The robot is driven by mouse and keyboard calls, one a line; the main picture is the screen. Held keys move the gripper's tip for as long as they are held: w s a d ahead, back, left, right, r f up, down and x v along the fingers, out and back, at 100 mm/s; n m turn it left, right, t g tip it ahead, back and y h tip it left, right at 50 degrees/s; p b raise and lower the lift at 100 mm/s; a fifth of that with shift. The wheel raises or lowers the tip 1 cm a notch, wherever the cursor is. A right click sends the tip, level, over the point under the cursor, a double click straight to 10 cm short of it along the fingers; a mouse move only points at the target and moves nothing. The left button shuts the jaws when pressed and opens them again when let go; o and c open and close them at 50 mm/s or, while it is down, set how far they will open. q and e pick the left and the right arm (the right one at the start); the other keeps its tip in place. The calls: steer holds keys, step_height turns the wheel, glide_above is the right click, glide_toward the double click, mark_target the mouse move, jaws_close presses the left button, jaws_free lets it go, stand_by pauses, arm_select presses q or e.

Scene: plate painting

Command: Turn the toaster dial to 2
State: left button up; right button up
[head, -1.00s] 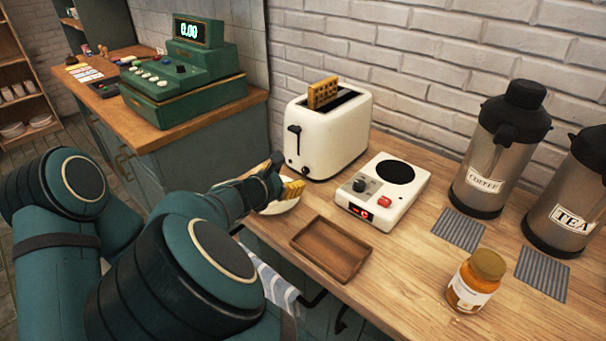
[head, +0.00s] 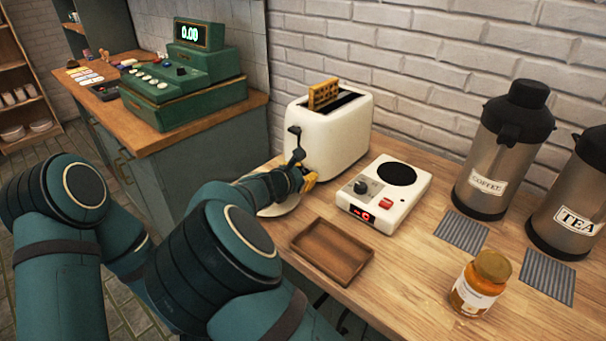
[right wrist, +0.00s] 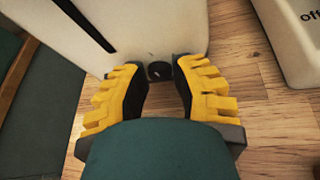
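The white toaster (head: 338,140) stands against the brick wall with a waffle (head: 323,94) sticking out of its slot. Its dark lever (head: 294,131) is at the top of the front slit. My right gripper (head: 305,181) is at the low front of the toaster. In the right wrist view, the small black dial (right wrist: 159,71) lies between the two yellow fingertips of this gripper (right wrist: 160,79). The fingers are apart, one on each side of the dial, very close to it; firm contact does not show. The dial's numbers cannot be read. My left gripper is out of view.
A white plate (head: 280,208) lies below my right gripper. A white device with a red display (head: 405,199) stands right of the toaster. A wooden tray (head: 332,276) lies in front. A jar (head: 480,285) and two urns (head: 503,150) stand further right.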

jaws_close()
steer(key=shift+s+m+t+y, duration=0.1)
steer(key=shift+m+t+y, duration=0.35)
steer(key=shift+m, duration=0.45)
steer(key=o, duration=0.7)
jaws_free()
step_height(320, 180, up, 4)
glide_above(282, 210)
